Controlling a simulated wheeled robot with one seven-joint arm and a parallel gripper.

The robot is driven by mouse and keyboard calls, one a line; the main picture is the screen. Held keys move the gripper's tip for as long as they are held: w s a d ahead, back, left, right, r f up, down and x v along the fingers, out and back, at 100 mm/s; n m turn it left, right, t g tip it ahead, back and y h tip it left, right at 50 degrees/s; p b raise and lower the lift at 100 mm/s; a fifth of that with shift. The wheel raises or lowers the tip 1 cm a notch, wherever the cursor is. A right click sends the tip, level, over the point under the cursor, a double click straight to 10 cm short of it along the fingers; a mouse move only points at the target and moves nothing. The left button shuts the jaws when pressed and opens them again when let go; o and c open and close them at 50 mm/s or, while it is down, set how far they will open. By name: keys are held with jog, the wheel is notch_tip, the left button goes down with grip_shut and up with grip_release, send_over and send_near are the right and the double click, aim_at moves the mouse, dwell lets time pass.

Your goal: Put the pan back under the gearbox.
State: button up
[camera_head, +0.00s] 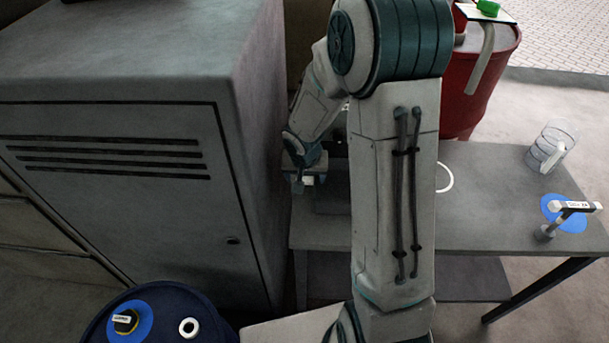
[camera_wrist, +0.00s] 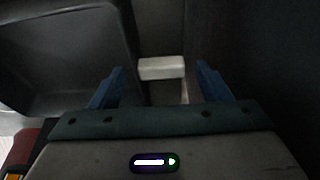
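My gripper (camera_head: 306,168) is low beside the grey cabinet, at the left end of the grey table. In the wrist view its two blue fingers (camera_wrist: 159,74) are spread apart. A small white block (camera_wrist: 161,67) shows between and just beyond the fingertips, with a gap on each side. It also shows as a pale spot below the gripper in the head view (camera_head: 308,181). A dark, rimmed, tray-like shape (camera_wrist: 70,60), probably the pan, fills the left of the wrist view. In the head view a dark flat shape (camera_head: 332,198) lies there, partly hidden by my arm. I cannot identify the gearbox.
The grey cabinet (camera_head: 120,200) stands close on the left. The table (camera_head: 480,200) holds a clear jug (camera_head: 552,146), a blue disc (camera_head: 567,222) with a T-shaped tool, and a white ring (camera_head: 445,177). A red drum (camera_head: 487,80) stands behind; a dark blue drum (camera_head: 205,322) is in front.

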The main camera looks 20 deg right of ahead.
jog(key=p+v, duration=0.2)
jog(key=v, duration=1)
jog(key=s+r+n, duration=0.1)
jog(key=s+r, duration=0.3)
jog(key=s, duration=0.4)
jog(key=s+r+n+y, duration=0.1)
jog(key=s+r+n, duration=0.1)
jog(key=s+r, duration=0.3)
jog(key=s, duration=0.4)
jog(key=shift+s+d+r, duration=0.3)
jog(key=shift+d, duration=0.05)
jog(key=shift+c, duration=0.2)
